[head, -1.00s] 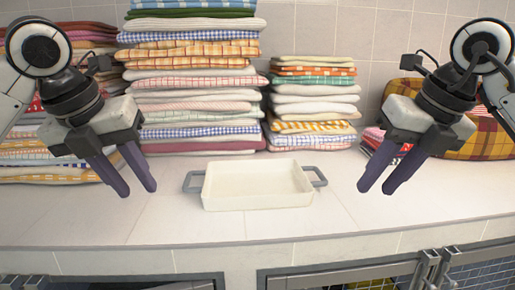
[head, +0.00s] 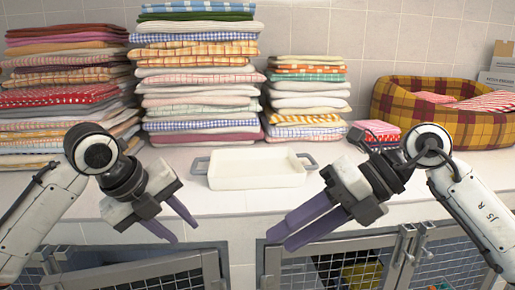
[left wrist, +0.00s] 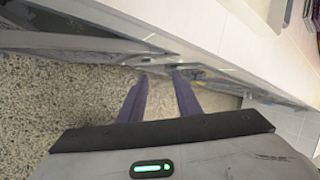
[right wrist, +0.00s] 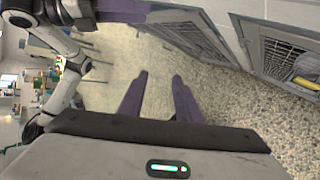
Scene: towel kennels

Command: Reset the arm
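My left gripper (head: 177,222) is low at the left in the head view, in front of the counter's front edge. Its purple fingers are apart, with nothing between them, and they also show over the speckled floor in the left wrist view (left wrist: 160,85). My right gripper (head: 277,237) is to its right, also in front of the counter edge, pointing down and left. Its fingers are apart and empty, which the right wrist view (right wrist: 160,82) also shows above the floor. Neither gripper touches any object.
A white tray (head: 255,185) with grey handles stands empty on the counter (head: 215,203). Tall stacks of folded towels (head: 200,100) and a shorter stack (head: 305,100) stand behind. A plaid basket (head: 440,110) is at right. Mesh kennel doors (head: 345,265) lie below the counter.

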